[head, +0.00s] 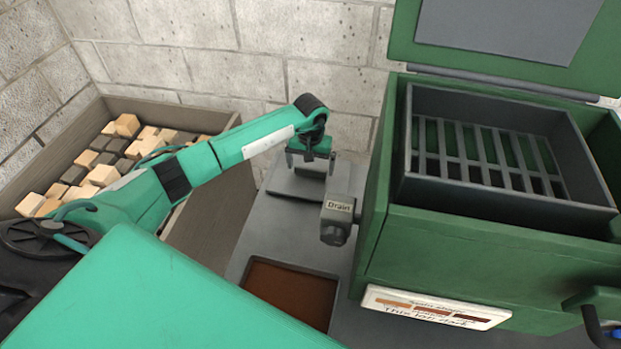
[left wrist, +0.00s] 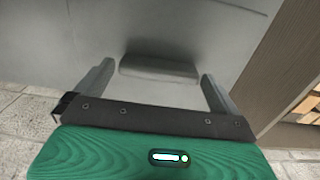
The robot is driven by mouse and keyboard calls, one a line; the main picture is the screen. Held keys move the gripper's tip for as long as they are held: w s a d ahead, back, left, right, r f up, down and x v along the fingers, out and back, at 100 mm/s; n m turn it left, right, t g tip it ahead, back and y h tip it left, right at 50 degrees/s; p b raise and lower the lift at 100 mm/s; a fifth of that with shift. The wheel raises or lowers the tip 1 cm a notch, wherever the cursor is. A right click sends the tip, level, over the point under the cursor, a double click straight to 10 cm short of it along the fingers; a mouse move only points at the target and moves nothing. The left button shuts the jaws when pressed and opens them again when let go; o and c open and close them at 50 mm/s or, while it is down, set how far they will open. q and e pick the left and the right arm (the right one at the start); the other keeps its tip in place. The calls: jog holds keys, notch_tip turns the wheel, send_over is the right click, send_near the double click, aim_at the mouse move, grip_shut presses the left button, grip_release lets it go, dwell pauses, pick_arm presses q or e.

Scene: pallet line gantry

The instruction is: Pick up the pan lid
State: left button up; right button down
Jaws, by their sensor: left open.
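The pan lid (head: 290,187) is a flat grey plate on the grey bench near the block wall. My left gripper (head: 311,163) is over it, jaws open and pointing down, and hides part of it. In the left wrist view the lid's grey raised handle (left wrist: 160,68) lies between the two spread fingers (left wrist: 157,76), with a gap on each side. I cannot tell how far the fingertips are above the lid. My right gripper is not in view.
A green box (head: 470,255) with a raised lid and dark grate tray (head: 510,203) stands right. A grey "Drain" valve (head: 338,220) juts out near my gripper. A recessed pan (head: 290,295) with reddish-brown contents is in front. A bin (head: 222,195) of wooden blocks is left.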

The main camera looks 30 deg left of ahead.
pick_arm(q)
jog(key=shift+f, duration=0.3)
jog(key=c, duration=0.8)
jog(key=shift+r, duration=0.15)
